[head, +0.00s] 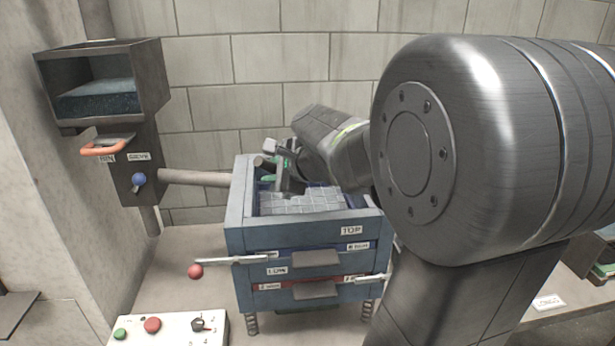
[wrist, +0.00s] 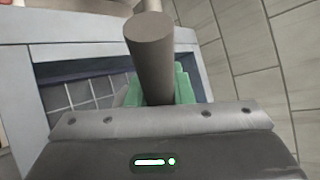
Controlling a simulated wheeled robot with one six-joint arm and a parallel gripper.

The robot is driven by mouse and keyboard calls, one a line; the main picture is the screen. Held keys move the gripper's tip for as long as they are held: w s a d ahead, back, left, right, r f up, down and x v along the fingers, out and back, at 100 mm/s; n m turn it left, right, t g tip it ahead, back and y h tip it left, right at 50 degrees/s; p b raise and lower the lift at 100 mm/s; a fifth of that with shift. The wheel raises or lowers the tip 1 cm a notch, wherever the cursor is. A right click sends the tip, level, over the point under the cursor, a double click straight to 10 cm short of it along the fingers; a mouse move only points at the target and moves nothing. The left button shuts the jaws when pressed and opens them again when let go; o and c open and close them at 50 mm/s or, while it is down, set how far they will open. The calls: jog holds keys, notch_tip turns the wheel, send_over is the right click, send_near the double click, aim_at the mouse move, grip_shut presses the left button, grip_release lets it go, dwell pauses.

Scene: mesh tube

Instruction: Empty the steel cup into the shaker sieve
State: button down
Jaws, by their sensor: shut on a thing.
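The shaker sieve (head: 305,238) is a blue-grey box with a mesh floor inside its open top, standing on springs. My gripper (head: 283,172) is over the back left part of its open top, low near the rim. It is shut on a grey round bar, which looks like the handle of the steel cup (wrist: 151,50). In the wrist view the bar stands out between the green finger pads of my gripper (wrist: 158,88). The cup's bowl is hidden, so I cannot tell its tilt or its contents. The mesh (wrist: 85,95) shows beside the fingers.
A dark bin (head: 105,85) with blue-grey material stands at the left, with an orange handle (head: 108,145) below it. A pipe (head: 195,178) runs from its post towards the sieve. A white control panel (head: 170,330) lies at the front left. A block wall closes the back.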

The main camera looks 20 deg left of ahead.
jog(key=shift+w+d+r+m+g+p, duration=0.15)
jog(key=shift+w+r+m+g+p, duration=0.45)
jog(key=shift+p, duration=0.5)
jog(key=shift+w+d+r+m+g+p, duration=0.1)
jog(key=shift+w+r+m+g+p, duration=0.25)
jog(key=shift+r+m+g+p, duration=0.55)
jog(key=p, duration=0.1)
jog(key=w+m+g+y+p, duration=0.1)
jog(key=p, duration=0.1)
jog(key=shift+w+d+r, duration=0.15)
jog(key=shift+w+r, duration=0.05)
jog(key=shift+r, duration=0.2)
jog(key=shift+w+d+r+p, duration=0.15)
jog(key=shift+w+p, duration=0.15)
jog(key=shift+p, duration=0.25)
jog(key=shift+w+f+m, duration=0.2)
jog(key=shift+w+m, duration=0.1)
jog(key=shift+g+p, duration=0.3)
jog(key=shift+w+r+p, duration=0.1)
jog(key=shift+w+p, duration=0.1)
jog(key=shift+p, duration=0.2)
jog(key=shift+r+m, duration=0.1)
jog(key=shift+m, duration=0.2)
